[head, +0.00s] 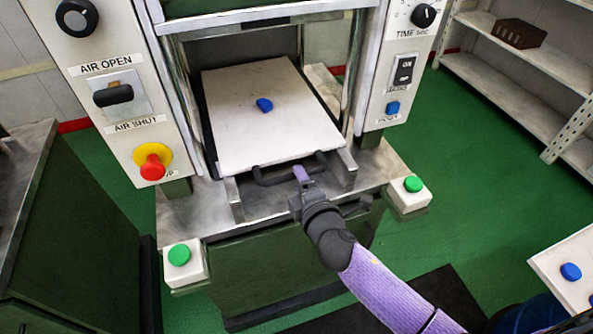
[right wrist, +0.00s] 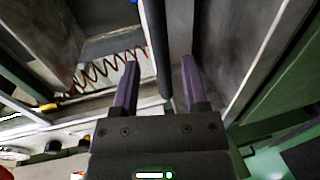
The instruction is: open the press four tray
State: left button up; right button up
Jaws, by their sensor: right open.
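The press tray (head: 240,140) is a white plate with a small blue piece (head: 264,105) on it, lying between the two press uprights. A dark bar handle (head: 276,181) is at its front edge. In the right wrist view a dark bar (right wrist: 158,40), which looks like the handle, runs between the two open purple fingers (right wrist: 159,64), with gaps on both sides. Whether a finger touches it I cannot tell. My left gripper is out of view.
Green buttons on white boxes stand at the front left (head: 180,256) and front right (head: 412,186) of the press table. A red knob (head: 152,168) is on the left panel. A white board (head: 568,255) with a blue piece is at the right edge. Shelves (head: 520,85) stand at right.

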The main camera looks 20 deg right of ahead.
jog(key=shift+x, duration=1.65)
grip_shut()
jog(key=shift+r, duration=0.15)
